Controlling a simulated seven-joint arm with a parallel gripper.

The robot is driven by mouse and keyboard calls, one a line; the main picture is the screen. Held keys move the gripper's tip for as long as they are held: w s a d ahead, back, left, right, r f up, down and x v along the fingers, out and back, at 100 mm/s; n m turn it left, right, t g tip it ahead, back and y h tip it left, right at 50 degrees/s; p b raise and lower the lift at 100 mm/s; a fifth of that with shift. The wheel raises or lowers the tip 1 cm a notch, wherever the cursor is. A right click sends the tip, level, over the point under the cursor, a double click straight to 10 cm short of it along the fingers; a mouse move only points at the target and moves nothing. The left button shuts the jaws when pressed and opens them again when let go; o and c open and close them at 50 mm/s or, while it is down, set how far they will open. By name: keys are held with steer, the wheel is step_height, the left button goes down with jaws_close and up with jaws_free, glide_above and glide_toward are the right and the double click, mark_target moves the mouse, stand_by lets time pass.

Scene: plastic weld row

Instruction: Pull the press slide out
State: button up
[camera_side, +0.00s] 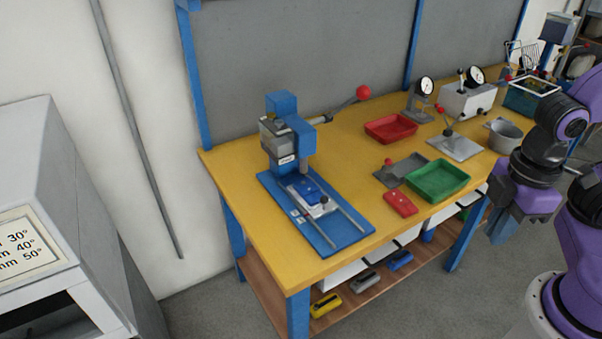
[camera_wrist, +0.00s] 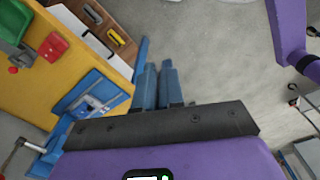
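The blue press (camera_side: 283,130) stands at the left end of the yellow bench, with a red-balled lever. The press slide (camera_side: 318,210) is a pale plate with a small dark knob at its front. It sits between two metal rails on a blue base plate (camera_side: 333,242), with a blue part (camera_side: 303,189) on it, partly under the press head. The slide also shows small in the wrist view (camera_wrist: 88,106). My gripper (camera_side: 503,228) hangs beyond the bench's right front, far from the slide. In the wrist view its fingers (camera_wrist: 158,82) look closed together and empty.
A red tray (camera_side: 391,128), a green tray (camera_side: 438,180), a red block (camera_side: 401,204) and a grey plate (camera_side: 401,168) lie right of the press. Dial gauges stand behind. A lower shelf holds white bins and coloured blocks. The floor before the bench is clear.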

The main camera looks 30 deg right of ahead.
steer(key=o, duration=0.5)
steer(key=shift+w+a, duration=0.15)
steer(key=shift+w, duration=0.05)
steer(key=shift+o, duration=0.9)
steer(key=w+a+m, duration=0.4)
steer(key=w+a, duration=0.1)
steer(key=w, duration=0.3)
steer(key=shift+w, duration=0.15)
steer(key=m+y, duration=0.2)
steer(key=m, duration=0.9)
glide_above(326, 196)
steer(key=d, duration=0.2)
steer(key=d+x, duration=0.2)
steer(key=x, duration=1.8)
steer(key=shift+d, duration=0.1)
jaws_close()
